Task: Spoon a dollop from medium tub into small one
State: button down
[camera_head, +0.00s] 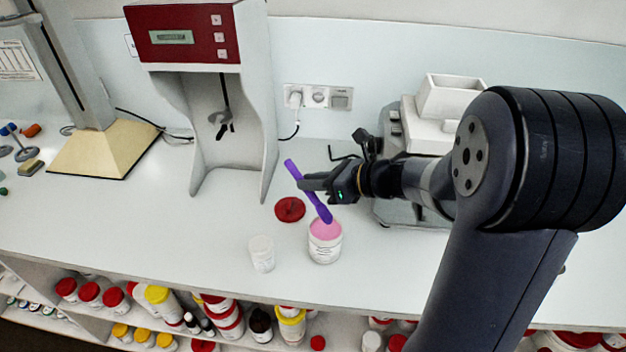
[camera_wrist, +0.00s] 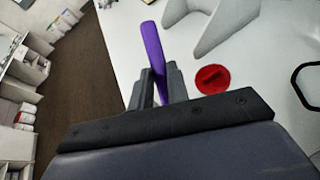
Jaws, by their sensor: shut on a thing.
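My gripper (camera_head: 318,184) is shut on a purple spoon (camera_head: 294,171), held tilted with its lower end at the mouth of the medium tub. The spoon's handle also shows between the fingers in the wrist view (camera_wrist: 152,50). The medium tub (camera_head: 325,250) is white with pink cream at its top. I cannot tell whether the spoon's tip is in the cream or just above it. The small tub (camera_head: 262,256) is white and stands to the left of the medium tub, apart from it. Its inside cannot be made out. Neither tub shows in the wrist view.
A red lid (camera_head: 290,209) lies flat behind the tubs. A mixer stand with a red panel (camera_head: 186,35) stands behind on the left, and a scale-like device (camera_head: 425,135) behind my arm. Shelves of jars (camera_head: 230,318) lie below the counter's front edge.

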aim_at(313, 198)
jog(key=shift+f+b, duration=1.75)
jog(key=shift+f, duration=0.85)
jog(key=shift+r, duration=0.1)
jog(key=shift+r+p, duration=2.8)
jog(key=shift+r, duration=0.2)
